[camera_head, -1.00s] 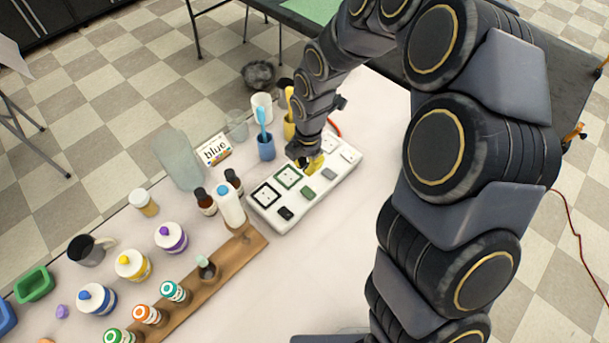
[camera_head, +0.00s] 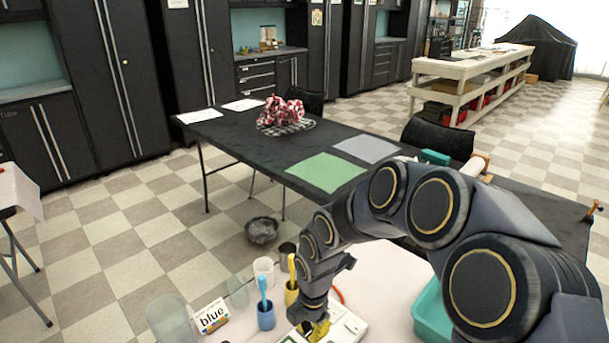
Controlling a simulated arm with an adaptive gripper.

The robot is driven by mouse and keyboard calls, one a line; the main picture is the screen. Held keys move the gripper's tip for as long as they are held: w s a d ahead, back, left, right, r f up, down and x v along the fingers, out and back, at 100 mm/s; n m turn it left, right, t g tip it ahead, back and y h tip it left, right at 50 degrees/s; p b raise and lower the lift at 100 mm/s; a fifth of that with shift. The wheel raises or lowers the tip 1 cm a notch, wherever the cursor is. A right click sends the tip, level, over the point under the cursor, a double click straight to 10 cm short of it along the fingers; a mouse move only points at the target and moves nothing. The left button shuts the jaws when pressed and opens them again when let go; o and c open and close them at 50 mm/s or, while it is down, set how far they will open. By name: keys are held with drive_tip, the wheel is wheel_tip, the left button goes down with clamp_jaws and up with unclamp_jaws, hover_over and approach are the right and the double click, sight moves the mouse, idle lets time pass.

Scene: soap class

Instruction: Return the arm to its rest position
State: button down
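My arm comes in from the lower right and curves over to the white worktable (camera_head: 385,270). My gripper (camera_head: 312,322) points down at the bottom edge of the view, over a white panel (camera_head: 350,326). A yellow piece (camera_head: 321,331) shows right at the gripper's tip. I cannot tell whether the fingers hold it or only sit beside it. The fingers are small, dark and partly hidden, so their opening does not show. Most of the panel is cut off by the frame.
A teal bin (camera_head: 431,315) is beside my arm. A black table (camera_head: 255,150) stands behind.

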drive_tip(key=s+d+r+m, duration=0.3)
drive_tip(key=s+r+m, duration=0.1)
drive_tip(key=s+m, duration=0.4)
drive_tip(key=s+d+r+m+g, duration=0.1)
drive_tip(key=s+d+r+m, duration=0.2)
drive_tip(key=s+m, duration=0.5)
drive_tip(key=s+d+r+m+g, duration=0.1)
drive_tip(key=s+d+r+m, duration=0.2)
drive_tip(key=s+r+m, duration=0.2)
drive_tip(key=s+m, duration=0.3)
drive_tip(key=m, duration=0.2)
drive_tip(key=shift+s+r, duration=0.2)
drive_tip(key=shift+r, duration=0.1)
